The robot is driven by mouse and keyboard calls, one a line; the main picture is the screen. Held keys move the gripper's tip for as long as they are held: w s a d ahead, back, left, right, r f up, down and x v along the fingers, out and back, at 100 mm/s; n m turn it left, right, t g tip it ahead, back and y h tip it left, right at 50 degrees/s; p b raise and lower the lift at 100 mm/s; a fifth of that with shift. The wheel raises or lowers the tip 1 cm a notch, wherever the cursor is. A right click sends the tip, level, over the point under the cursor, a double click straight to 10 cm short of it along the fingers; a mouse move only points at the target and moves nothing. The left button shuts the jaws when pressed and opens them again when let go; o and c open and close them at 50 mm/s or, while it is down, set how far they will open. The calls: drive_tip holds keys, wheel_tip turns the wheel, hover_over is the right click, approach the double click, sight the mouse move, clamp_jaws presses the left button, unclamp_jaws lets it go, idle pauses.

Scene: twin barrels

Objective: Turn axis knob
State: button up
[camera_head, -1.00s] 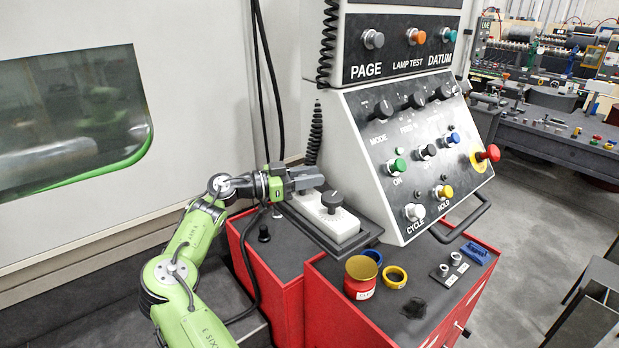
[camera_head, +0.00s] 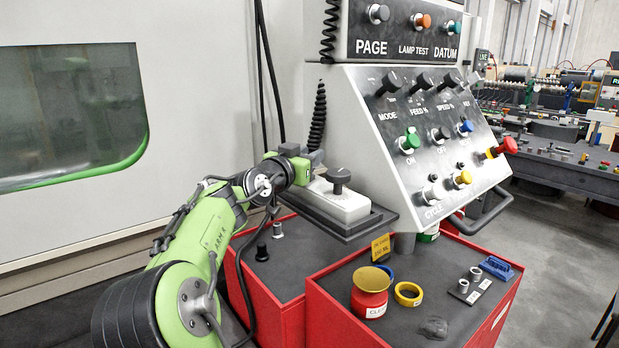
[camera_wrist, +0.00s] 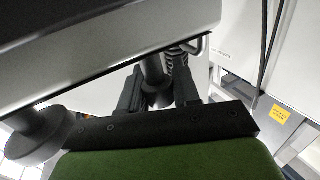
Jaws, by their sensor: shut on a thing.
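A white handset (camera_head: 345,205) sits in a dark tray beside the control panel and carries a dark round knob (camera_head: 339,177) on a stem. My gripper (camera_head: 316,157) is at the far left end of the handset, behind that knob. In the wrist view my two dark fingers (camera_wrist: 158,92) are shut on a grey knob (camera_wrist: 152,70), which is partly hidden between them. A second grey knob (camera_wrist: 36,136) stands free at the lower left there. No label shows which knob is the axis knob.
The sloped control panel (camera_head: 425,140) rises right of the handset, with several knobs and buttons. A red cabinet (camera_head: 335,325) in front holds a red can (camera_head: 369,302), a yellow ring (camera_head: 408,293) and a blue item (camera_head: 497,267). Black cables (camera_head: 268,85) hang behind.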

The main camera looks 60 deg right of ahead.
drive_tip(key=shift+w+f+n+t+b, duration=0.15)
drive_tip(key=shift+n+t+b, duration=1.1)
drive_tip(key=shift+t, duration=1.05)
drive_tip(key=shift+n, duration=0.35)
drive_tip(key=o, duration=1)
drive_tip(key=shift+d, duration=0.1)
drive_tip(key=shift+w, duration=0.1)
drive_tip(key=shift+a, duration=0.5)
drive_tip(key=s+a, duration=0.1)
drive_tip(key=a, duration=0.3)
drive_tip(key=s+a+b, duration=0.1)
drive_tip(key=a, duration=0.4)
drive_tip(key=s+a+b, duration=0.1)
drive_tip(key=a, duration=0.4)
drive_tip(key=shift+s+a, duration=0.2)
drive_tip(key=shift+a, duration=0.05)
drive_tip(key=shift+c, duration=0.3)
